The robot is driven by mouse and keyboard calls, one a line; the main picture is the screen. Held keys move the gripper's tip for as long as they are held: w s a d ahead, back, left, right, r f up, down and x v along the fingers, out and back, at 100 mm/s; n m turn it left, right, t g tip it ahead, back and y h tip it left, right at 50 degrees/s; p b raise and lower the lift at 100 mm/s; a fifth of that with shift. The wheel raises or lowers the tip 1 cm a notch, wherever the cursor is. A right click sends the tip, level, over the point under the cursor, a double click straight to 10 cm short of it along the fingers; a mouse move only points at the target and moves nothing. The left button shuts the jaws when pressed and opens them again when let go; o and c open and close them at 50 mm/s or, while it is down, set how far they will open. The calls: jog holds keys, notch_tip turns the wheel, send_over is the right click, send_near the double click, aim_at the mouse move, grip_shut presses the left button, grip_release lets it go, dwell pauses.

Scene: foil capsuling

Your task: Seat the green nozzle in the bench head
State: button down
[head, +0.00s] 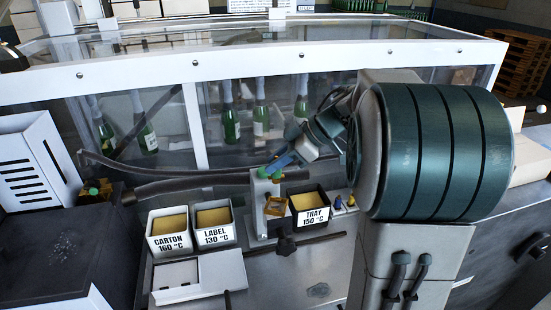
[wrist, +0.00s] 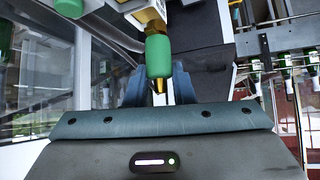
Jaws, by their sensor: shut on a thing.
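The green nozzle (wrist: 158,58) with a brass tip lies between the two blue-grey fingers of my gripper (wrist: 158,92) in the wrist view. My gripper is shut on it. Its far end meets or overlaps a pale piece with a yellow part, seemingly the bench head (wrist: 148,14); I cannot tell whether it is seated. In the head view, my gripper (head: 276,164) is at the top of the grey upright of the bench head (head: 262,193). A bit of green nozzle (head: 277,174) shows there, mostly hidden by the fingers.
White carton (head: 167,243) and label (head: 215,237) pots and a black tray pot (head: 310,217) stand around the head. Blue and yellow nozzles (head: 344,203) sit right of the tray pot. A dark hose (head: 170,185) crosses to the left. Bottles (head: 260,120) stand behind the clear guard (head: 240,68).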

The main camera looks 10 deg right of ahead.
aim_at(283, 176)
jog(key=shift+r+p, duration=0.1)
jog(key=shift+p, duration=0.25)
jog(key=shift+r+p, duration=0.1)
jog(key=shift+p, duration=0.35)
jog(key=shift+f+b, duration=1.05)
jog(key=shift+f, duration=2.05)
jog(key=shift+n+p, duration=0.3)
jog(key=shift+p, duration=0.5)
jog(key=shift+f+b, duration=0.4)
jog(key=shift+f, duration=1.85)
jog(key=c, duration=1.1)
grip_release()
jog(key=shift+c, duration=0.2)
